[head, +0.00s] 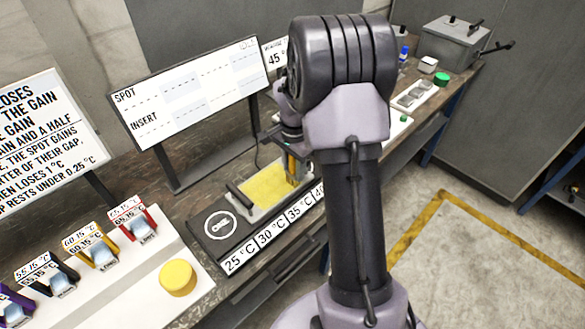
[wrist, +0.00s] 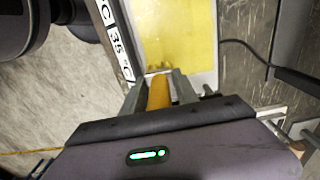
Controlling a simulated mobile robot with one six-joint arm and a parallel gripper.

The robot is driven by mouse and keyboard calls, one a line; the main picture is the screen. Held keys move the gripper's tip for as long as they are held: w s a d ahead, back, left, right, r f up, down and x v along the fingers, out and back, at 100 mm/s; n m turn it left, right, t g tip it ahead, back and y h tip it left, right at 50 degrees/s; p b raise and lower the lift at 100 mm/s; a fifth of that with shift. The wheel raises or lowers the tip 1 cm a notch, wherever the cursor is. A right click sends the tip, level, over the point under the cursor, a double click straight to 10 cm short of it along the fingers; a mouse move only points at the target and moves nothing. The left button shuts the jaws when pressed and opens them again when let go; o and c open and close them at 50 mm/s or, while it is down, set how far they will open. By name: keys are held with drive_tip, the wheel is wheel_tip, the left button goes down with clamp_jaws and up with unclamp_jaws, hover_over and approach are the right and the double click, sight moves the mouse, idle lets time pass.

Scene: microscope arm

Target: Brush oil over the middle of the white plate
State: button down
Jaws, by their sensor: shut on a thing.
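My gripper (wrist: 159,91) is shut on a brush (wrist: 158,95) with a yellow-orange handle. The brush's far end is over the near part of a yellow layer (wrist: 180,35), and I cannot tell if it touches. The yellow layer covers most of the pale plate (wrist: 206,78), leaving a light border. In the head view the yellow layer (head: 262,186) lies in the middle of the black-fronted unit, and my gripper (head: 291,168) is at its right end, partly hidden by my arm.
A dark bar handle (head: 238,196) stands at the plate's left end. Temperature labels (head: 270,239) run along the unit's front. A yellow round button (head: 177,277) and several labelled coloured holders (head: 90,245) are at left. A grey box (head: 452,42) stands at the far right.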

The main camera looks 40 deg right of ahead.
drive_tip(key=shift+s, duration=0.4)
drive_tip(key=r, duration=0.1)
drive_tip(key=r+p, duration=0.1)
drive_tip(key=shift+s+d+r, duration=0.1)
drive_tip(key=shift+s+r, duration=0.15)
drive_tip(key=shift+r, duration=0.05)
drive_tip(key=shift+w+r+p, duration=0.25)
drive_tip(key=shift+r+p, duration=0.35)
drive_tip(key=shift+p, duration=0.15)
drive_tip(key=shift+s+r+p, duration=0.1)
drive_tip(key=shift+r+p, duration=1.45)
drive_tip(key=shift+r, duration=0.65)
drive_tip(key=shift+f, duration=0.1)
